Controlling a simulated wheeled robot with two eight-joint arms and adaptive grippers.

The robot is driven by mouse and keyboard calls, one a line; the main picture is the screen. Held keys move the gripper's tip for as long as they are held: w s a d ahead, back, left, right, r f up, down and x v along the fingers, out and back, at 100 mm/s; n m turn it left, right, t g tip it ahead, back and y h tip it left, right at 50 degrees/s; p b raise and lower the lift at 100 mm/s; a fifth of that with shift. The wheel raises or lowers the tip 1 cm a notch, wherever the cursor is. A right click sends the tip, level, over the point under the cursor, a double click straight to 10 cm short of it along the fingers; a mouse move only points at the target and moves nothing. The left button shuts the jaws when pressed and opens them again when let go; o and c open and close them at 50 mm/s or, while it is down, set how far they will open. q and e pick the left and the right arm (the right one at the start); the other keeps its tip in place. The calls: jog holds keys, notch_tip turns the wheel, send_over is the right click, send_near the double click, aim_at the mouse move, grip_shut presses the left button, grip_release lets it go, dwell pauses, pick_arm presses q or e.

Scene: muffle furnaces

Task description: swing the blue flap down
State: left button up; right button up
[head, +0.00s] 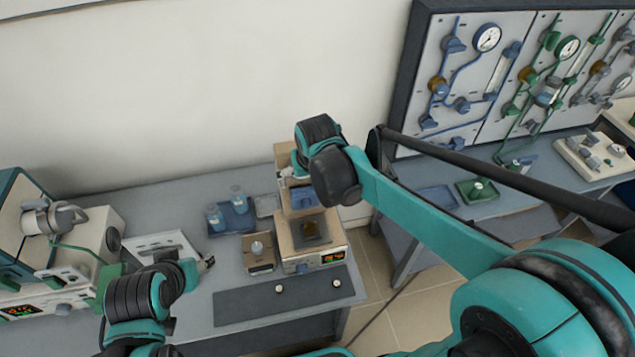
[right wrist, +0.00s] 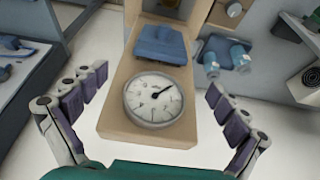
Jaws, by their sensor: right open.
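The blue flap (head: 303,198) shows in the head view behind the tan furnace with the lit display.
A tan furnace (head: 333,257) with a lit display stands in front of the flap. Blue-capped bottles (head: 238,200) stand on a blue tray to the left. A dark mat (head: 240,308) with small white knobs lies at the table's front. A pipe panel (head: 475,75) stands at right.

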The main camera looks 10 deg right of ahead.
aim_at(306, 188)
jog(key=b+x, duration=0.2)
jog(key=x, duration=0.5)
jog(key=shift+w, duration=0.1)
jog(key=c, duration=1.7)
jog(key=shift+s+a+f+t+b, duration=0.1)
jog(key=shift+s+f+t+b, duration=0.1)
jog(key=shift+s+t, duration=0.15)
jog(key=shift+s+f+t+b, duration=0.15)
jog(key=shift+s+t+b, duration=0.1)
jog(key=shift+s, duration=0.2)
jog(key=s+f+t+b, duration=0.1)
jog(key=s+f+b, duration=0.2)
jog(key=s+f+t+b, duration=0.2)
jog(key=s+f+b, duration=0.1)
jog(key=f+b, duration=0.1)
jog(key=s+f+t+b, duration=0.2)
jog(key=s+f+b, duration=0.1)
jog(key=f+b, duration=0.1)
jog(key=shift+s+f, duration=0.1)
jog(key=shift+f, duration=0.05)
jog(key=shift+s+f+b, duration=0.2)
jog(key=shift+f+b, duration=0.6)
jog(key=shift+f, duration=0.2)
